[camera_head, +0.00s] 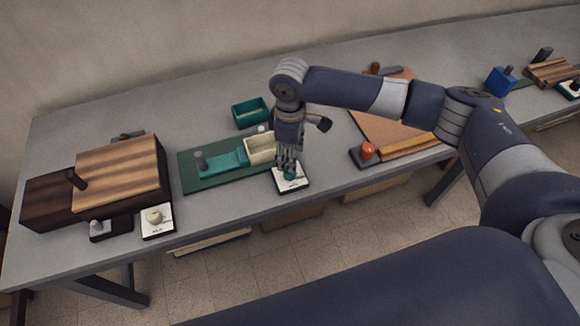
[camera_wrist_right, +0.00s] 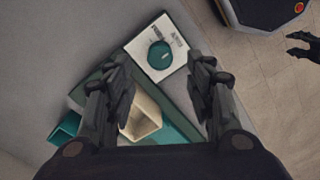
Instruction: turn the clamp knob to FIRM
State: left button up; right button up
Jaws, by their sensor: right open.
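A teal round knob (camera_wrist_right: 159,56) sits on a white label plate (camera_wrist_right: 172,36) in the right wrist view. The plate carries two dark words too small to read surely, and the knob has a short pale mark. In the head view the plate (camera_head: 299,186) lies at the front edge of the table, with the knob (camera_head: 290,177) partly hidden by my right gripper (camera_head: 288,167). My right gripper is open and points down above the knob; its fingers (camera_wrist_right: 160,72) are spread on either side, apparently apart from it. A dark gripper, apparently my left, shows at the right edge of the right wrist view (camera_wrist_right: 301,46).
A green board (camera_head: 190,178) with a teal clamp piece (camera_head: 222,164) and cream box (camera_head: 259,149) lies behind and left of the plate. A teal bin (camera_head: 250,111) stands farther back. A dark block with a red knob (camera_head: 367,152) is to the right, and wooden boards (camera_head: 115,170) are left.

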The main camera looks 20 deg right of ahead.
notch_tip(320, 180, down, 7)
jog(key=shift+f+p, duration=0.1)
jog(key=shift+p, duration=0.2)
jog(key=c, duration=1.1)
